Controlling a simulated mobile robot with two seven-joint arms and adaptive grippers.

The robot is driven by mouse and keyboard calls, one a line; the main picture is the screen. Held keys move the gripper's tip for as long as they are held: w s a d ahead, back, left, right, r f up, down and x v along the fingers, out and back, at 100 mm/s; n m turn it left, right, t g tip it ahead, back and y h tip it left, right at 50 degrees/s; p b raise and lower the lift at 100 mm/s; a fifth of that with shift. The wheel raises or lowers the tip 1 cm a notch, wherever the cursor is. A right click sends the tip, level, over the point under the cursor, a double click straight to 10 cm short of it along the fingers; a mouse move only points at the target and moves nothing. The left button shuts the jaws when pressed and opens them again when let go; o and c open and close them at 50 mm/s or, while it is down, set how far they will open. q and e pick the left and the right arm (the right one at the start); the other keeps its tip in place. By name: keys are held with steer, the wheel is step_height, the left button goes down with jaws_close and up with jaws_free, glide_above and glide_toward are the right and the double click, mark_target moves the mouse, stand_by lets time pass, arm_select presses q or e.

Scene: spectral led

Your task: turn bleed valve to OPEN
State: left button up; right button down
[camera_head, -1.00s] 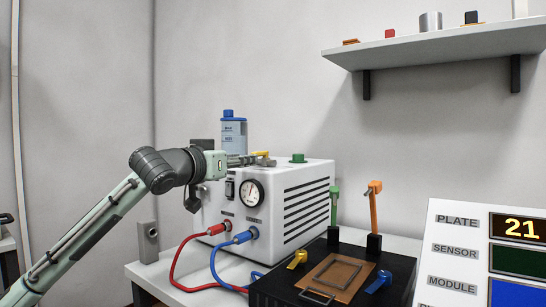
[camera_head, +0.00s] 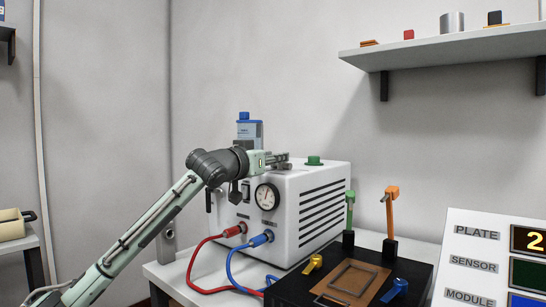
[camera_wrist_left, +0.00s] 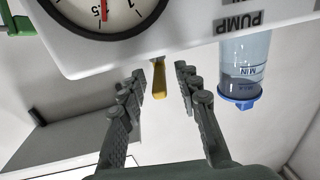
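The bleed valve appears to be the small yellow lever (camera_wrist_left: 159,80) on the white pump unit (camera_head: 328,176). In the left wrist view, the lever stands between the two spread fingers of my left gripper (camera_wrist_left: 161,74), with gaps on both sides. In the head view, my left gripper (camera_head: 283,161) is at the unit's top front edge, above the pressure gauge (camera_head: 267,196), and the lever is hidden there. The gauge also shows at the top of the left wrist view (camera_wrist_left: 103,12). My right gripper is not in view.
A blue-capped bottle (camera_head: 248,132) stands behind my left wrist. A green knob (camera_head: 314,160) is on top of the unit. Red (camera_head: 206,246) and blue (camera_head: 232,268) cables leave its front. A black fixture (camera_head: 413,270) with green and orange levers stands to the right.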

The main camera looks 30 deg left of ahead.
arm_select(q)
steer(key=shift+c, duration=0.3)
jaws_close()
